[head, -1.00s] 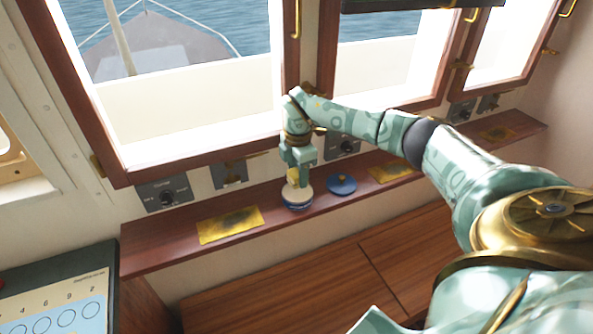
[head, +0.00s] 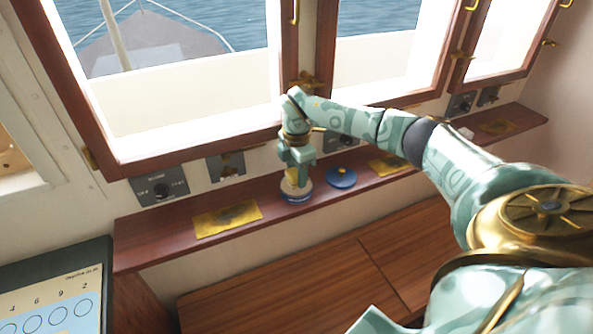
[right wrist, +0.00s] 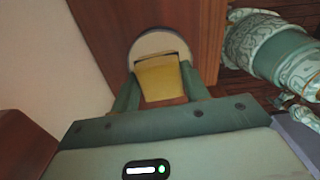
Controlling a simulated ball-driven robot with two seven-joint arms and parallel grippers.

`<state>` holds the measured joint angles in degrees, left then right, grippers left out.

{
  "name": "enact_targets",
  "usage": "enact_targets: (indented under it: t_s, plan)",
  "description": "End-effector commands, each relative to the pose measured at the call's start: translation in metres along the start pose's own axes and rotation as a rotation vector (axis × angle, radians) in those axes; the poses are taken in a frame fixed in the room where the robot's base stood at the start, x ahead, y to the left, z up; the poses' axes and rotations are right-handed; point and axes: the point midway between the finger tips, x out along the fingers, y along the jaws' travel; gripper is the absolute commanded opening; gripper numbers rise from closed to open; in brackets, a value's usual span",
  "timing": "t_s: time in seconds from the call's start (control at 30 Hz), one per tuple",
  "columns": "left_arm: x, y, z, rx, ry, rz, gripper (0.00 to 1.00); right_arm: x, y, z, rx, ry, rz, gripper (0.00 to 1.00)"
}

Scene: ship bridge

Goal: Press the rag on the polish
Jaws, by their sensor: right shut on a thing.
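My right gripper (head: 294,176) points down over the round polish tin (head: 297,196) on the wooden ledge below the windows. It is shut on a yellow rag (right wrist: 160,80), which shows between the fingers in the right wrist view. The rag's lower end is at the pale round top of the tin (right wrist: 160,42); it looks in contact, though the exact touch is partly hidden. The tin has a blue side and stands upright. A blue lid (head: 341,177) with a yellow knob or mark lies to its right. My left gripper is not in view.
The narrow ledge (head: 150,232) holds a brass plate (head: 228,218) left of the tin and another (head: 391,164) right of the lid. Switch panels (head: 160,189) line the wall behind. A wooden cabinet top (head: 290,285) lies below. A chart board (head: 55,305) is at lower left.

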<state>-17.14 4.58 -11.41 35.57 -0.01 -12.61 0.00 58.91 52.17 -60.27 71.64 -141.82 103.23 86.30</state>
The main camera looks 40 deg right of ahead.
Motion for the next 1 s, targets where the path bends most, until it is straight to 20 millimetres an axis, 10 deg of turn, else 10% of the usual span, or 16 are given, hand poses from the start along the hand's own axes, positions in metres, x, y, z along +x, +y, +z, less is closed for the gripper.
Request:
enact_targets:
  t_s: [1.0]
  plan:
    - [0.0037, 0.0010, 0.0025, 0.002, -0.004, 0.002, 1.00, 0.0096, 0.0000, -0.0002, 0.000, 0.000, 0.000, 0.27]
